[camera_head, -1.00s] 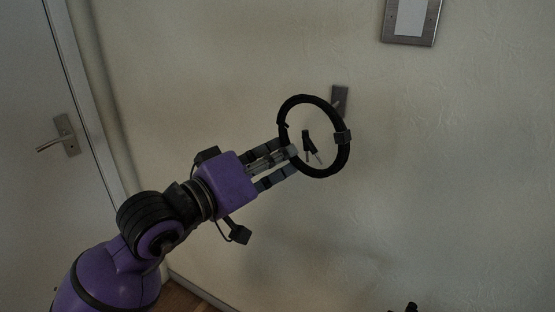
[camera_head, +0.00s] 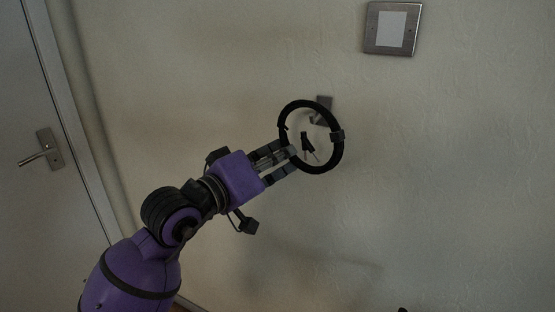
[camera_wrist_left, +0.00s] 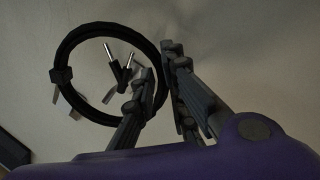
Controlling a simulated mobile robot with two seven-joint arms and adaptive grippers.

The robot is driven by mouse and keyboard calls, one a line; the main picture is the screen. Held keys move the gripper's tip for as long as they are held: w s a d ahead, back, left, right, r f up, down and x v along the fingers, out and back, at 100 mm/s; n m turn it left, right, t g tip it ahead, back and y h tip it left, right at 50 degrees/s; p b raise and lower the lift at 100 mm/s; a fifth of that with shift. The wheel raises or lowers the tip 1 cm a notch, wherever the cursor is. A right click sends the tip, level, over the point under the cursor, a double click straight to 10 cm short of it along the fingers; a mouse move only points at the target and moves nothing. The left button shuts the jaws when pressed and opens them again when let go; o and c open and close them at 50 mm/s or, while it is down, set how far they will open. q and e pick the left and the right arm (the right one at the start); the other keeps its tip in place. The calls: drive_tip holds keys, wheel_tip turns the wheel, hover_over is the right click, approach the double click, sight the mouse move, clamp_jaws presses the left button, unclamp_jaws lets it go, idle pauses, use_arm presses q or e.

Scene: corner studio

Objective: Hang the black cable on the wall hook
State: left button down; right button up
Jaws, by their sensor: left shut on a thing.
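The black cable (camera_head: 284,121) is a coiled ring with a small tie block on its right side and two plug ends hanging inside. My left gripper (camera_head: 292,155) is shut on the ring's lower left edge. The ring also shows in the left wrist view (camera_wrist_left: 68,47), with my left gripper (camera_wrist_left: 158,68) at its right edge. The grey wall hook (camera_head: 325,102) is behind the ring's upper part; its peg shows through the opening. I cannot tell whether the peg passes through the ring or stays behind it. My right gripper is not clearly seen.
A metal wall plate with a pale panel (camera_head: 391,28) is above and right of the hook. A door (camera_head: 25,215) with a lever handle (camera_head: 42,152) stands at the left. The wall around the hook is bare. A tiny dark sliver at the bottom edge is unclear.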

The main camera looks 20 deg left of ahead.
use_arm(q)
drive_tip(key=shift+a+x, duration=0.15)
drive_tip(key=shift+x, duration=0.6)
drive_tip(key=shift+a+x, duration=0.2)
drive_tip(key=shift+x, duration=0.55)
drive_tip(key=shift+w+d+f+b, duration=0.1)
drive_tip(key=shift+w+f+b, duration=0.3)
drive_tip(key=shift+f+b, duration=0.2)
drive_tip(key=shift+w+f+b, duration=0.4)
drive_tip(key=shift+f+b, duration=0.1)
drive_tip(key=shift+f, duration=0.05)
use_arm(e)
drive_tip(key=shift+s+a+f, duration=0.2)
drive_tip(key=shift+f, duration=0.6)
drive_tip(key=shift+s, duration=0.1)
